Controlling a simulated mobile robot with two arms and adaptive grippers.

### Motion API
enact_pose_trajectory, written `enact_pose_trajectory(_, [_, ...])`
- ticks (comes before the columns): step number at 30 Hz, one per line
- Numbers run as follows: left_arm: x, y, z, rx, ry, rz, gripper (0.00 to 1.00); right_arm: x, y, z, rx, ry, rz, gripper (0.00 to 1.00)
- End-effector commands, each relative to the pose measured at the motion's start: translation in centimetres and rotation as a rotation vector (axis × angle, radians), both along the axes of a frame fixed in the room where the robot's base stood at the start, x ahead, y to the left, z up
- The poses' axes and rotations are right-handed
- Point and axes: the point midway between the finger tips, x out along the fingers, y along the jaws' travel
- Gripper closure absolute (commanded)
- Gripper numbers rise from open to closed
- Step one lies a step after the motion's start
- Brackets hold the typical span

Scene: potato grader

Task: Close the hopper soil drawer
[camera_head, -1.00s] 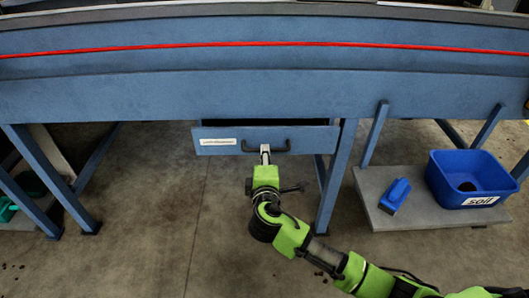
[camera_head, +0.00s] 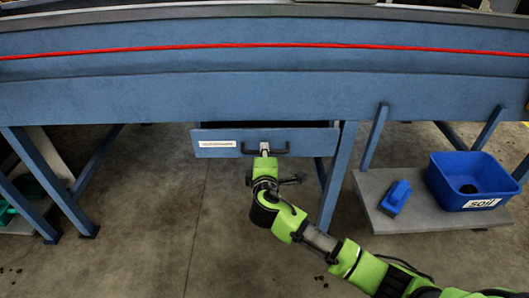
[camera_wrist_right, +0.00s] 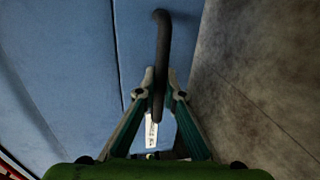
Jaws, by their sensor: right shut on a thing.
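The blue soil drawer (camera_head: 225,135) sits under the blue machine and stands partly out, with a dark gap above its front. It has a white label (camera_head: 217,144) and a dark bar handle (camera_head: 280,152). My right gripper (camera_head: 264,150) is at the handle in the head view. In the right wrist view my right gripper (camera_wrist_right: 160,97) has its two fingers closed around the dark handle (camera_wrist_right: 161,45), beside the blue drawer front (camera_wrist_right: 135,35). My left gripper is not in view.
A blue bin labelled soil (camera_head: 470,180) and a blue brush-like object (camera_head: 396,196) rest on a low grey shelf (camera_head: 425,225) at the right. A blue leg (camera_head: 338,180) stands just right of the drawer. The floor in front is mostly clear.

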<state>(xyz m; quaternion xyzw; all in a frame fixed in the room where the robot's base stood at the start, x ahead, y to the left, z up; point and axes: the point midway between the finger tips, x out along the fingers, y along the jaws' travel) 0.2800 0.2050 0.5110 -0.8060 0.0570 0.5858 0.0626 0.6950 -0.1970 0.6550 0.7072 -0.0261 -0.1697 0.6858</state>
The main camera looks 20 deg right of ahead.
Motion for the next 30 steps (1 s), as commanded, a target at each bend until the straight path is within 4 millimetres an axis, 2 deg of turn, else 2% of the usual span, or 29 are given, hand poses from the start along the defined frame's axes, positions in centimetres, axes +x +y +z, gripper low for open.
enact_pose_trajectory(6, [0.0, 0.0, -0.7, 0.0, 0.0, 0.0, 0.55, 3.1, -0.9, -0.1, -0.002, -0.001, -0.003, 1.0])
enact_pose_trajectory(9, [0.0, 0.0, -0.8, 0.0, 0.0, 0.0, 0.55, 3.9, -1.2, 0.0, 0.001, 0.0, -0.002, 1.0])
enact_pose_trajectory(18, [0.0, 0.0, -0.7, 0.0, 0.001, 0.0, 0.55, 4.2, -1.3, 0.2, 0.0, -0.003, -0.001, 1.0])
enact_pose_trajectory(19, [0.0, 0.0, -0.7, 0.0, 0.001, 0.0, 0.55, 4.2, -1.3, 0.2, 0.0, -0.003, -0.001, 0.89])
enact_pose_trajectory(21, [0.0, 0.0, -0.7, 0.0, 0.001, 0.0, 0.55, 4.2, -1.3, 0.2, 0.0, -0.004, -0.001, 0.74])
enact_pose_trajectory(30, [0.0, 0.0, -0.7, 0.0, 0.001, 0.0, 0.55, 4.1, -1.2, 0.1, 0.001, -0.001, 0.0, 0.74])
